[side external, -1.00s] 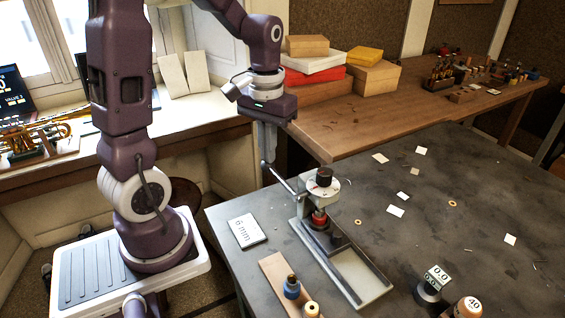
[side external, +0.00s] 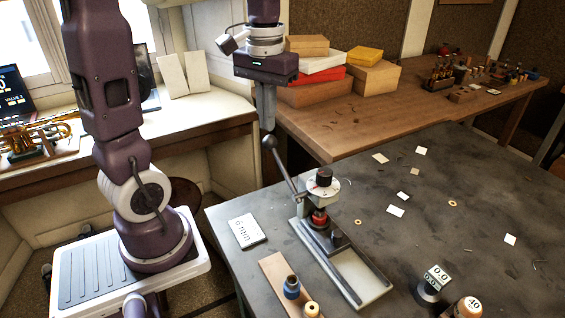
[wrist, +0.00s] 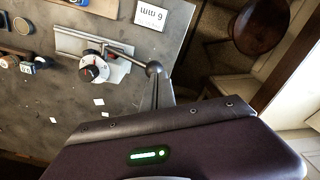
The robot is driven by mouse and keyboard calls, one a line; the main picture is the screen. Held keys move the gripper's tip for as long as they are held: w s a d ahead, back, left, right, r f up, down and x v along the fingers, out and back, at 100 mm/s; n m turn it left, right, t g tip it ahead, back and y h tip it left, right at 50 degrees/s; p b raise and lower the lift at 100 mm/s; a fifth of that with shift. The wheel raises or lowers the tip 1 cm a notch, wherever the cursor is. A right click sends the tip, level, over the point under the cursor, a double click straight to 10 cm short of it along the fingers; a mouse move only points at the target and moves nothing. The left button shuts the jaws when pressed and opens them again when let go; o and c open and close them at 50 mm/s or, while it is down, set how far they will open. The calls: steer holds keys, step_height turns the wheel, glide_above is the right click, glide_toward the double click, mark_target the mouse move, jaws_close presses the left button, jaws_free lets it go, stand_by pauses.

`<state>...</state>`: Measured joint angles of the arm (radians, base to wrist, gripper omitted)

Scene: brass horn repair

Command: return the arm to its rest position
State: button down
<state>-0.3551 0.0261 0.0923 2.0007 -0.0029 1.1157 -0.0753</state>
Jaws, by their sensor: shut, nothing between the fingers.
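My gripper (side external: 268,128) points down above the table's far left edge, with its fingers shut and empty. Its tip is just above the round dark knob (side external: 268,142) of the press lever; I cannot tell whether they touch. The lever slopes up to the left from the small press (side external: 322,190), which has a white dial and a red part below. In the wrist view the knob (wrist: 154,69) appears right at the fingertips, and the press dial (wrist: 94,69) lies to its left.
A 6 mm card (side external: 247,231) lies left of the press. A wooden strip with small bottles (side external: 291,287) is in front. Stacked boxes (side external: 322,72) stand on the wooden bench behind. A round stool (wrist: 262,27) is beside the table. Space above the table is open.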

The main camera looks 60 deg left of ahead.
steer(key=shift+r, duration=0.2)
steer(key=s+d+r+m+t, duration=0.1)
steer(key=s+d+m+t, duration=0.4)
steer(key=s+d, duration=0.6)
steer(key=shift+s+d+r+m+t, duration=0.2)
steer(key=shift+d+r+m+t, duration=0.1)
steer(key=shift+d+r+m, duration=0.15)
